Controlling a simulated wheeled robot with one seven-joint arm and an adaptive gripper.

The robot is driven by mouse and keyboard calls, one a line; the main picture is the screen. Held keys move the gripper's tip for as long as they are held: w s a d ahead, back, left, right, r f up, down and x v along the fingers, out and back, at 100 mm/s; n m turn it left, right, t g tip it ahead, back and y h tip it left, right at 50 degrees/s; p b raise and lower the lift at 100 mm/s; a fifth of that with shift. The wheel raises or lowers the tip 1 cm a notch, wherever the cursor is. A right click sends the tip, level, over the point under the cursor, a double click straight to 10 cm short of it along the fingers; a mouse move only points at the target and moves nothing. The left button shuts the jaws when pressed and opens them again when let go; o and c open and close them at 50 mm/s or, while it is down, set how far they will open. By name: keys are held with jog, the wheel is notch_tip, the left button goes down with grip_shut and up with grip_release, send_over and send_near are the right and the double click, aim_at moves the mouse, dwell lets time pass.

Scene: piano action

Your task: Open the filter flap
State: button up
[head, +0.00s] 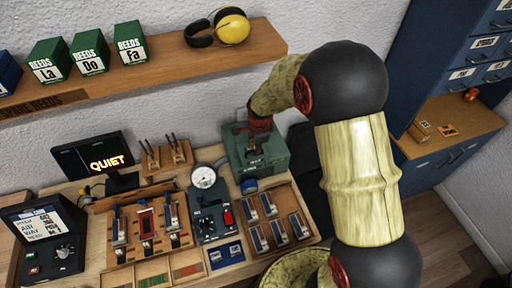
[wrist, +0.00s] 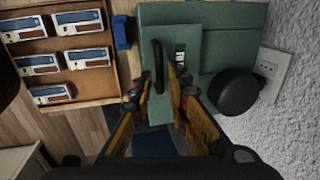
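The green filter box (head: 270,160) stands at the back right of the bench in the head view. In the wrist view its flap (wrist: 190,38) is a lighter green panel with a black bar handle (wrist: 158,62); it appears to lie closed against the box (wrist: 228,50). My gripper (wrist: 161,80) is over the flap with its fingers apart, one on each side of the handle. A gap seems to show between handle and fingers, but contact is hard to tell. In the head view my gripper (head: 259,125) partly hides the flap.
A wooden tray (head: 290,207) of reed blocks is beside the box. A gauge (head: 203,176), a lever panel (head: 150,228) and a small screen (head: 95,160) stand to the left. A shelf (head: 180,65) overhangs the bench. In the wrist view a black round knob (wrist: 238,93) sticks out near the wall.

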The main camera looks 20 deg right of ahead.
grip_shut()
jog(key=shift+w+r, duration=0.1)
dwell(0.6)
jog(key=shift+w+r+g+p, duration=0.45)
jog(key=shift+g+p, duration=0.35)
jog(key=shift+p, duration=0.45)
jog(key=shift+o, duration=1.6)
grip_release()
jog(key=shift+s, duration=0.1)
notch_tip(320, 180, up, 12)
jog(key=shift+s, duration=0.35)
jog(key=shift+f, duration=0.1)
